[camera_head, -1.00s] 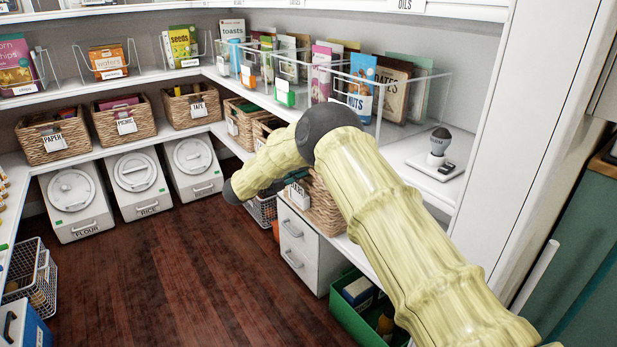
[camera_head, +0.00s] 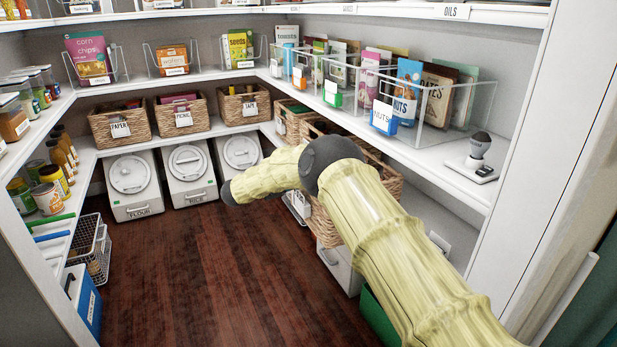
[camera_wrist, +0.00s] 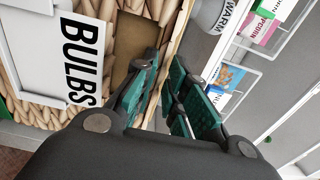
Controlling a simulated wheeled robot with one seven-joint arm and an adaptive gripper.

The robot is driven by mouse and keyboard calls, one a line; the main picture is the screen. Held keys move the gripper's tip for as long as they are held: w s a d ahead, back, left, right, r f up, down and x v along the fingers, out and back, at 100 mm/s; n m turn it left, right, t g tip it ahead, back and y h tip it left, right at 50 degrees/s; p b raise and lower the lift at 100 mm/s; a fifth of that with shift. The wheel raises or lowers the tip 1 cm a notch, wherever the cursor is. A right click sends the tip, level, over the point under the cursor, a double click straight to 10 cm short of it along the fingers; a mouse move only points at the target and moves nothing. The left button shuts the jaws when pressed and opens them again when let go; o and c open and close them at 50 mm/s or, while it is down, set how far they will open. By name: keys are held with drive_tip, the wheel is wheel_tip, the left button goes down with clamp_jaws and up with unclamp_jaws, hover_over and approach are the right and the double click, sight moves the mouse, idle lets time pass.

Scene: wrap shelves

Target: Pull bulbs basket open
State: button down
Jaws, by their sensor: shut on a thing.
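The bulbs basket is woven tan wicker (camera_wrist: 120,18) and fills the upper left of the wrist view. Its white label (camera_wrist: 62,52) reads BULBS and appears turned on its side. My gripper (camera_wrist: 168,72) is shut on the basket's rim, with a dark green padded finger on either side of the edge. In the head view my arm hides the gripper. A woven basket (camera_head: 322,226) shows partly behind my arm on the lower right shelf, but its label cannot be read there.
Other woven baskets (camera_head: 183,118) line the back shelf above white bins (camera_head: 135,188). Clear holders with food packs stand on the upper right shelf (camera_head: 437,158). A wire basket (camera_head: 92,245) and a blue box (camera_head: 84,298) stand at left. The wooden floor (camera_head: 225,270) is open.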

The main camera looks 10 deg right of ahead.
drive_tip(key=shift+a, duration=0.3)
drive_tip(key=c, duration=1.4)
unclamp_jaws()
drive_tip(key=shift+c, duration=0.2)
drive_tip(key=v, duration=1.2)
drive_tip(key=shift+f, duration=0.1)
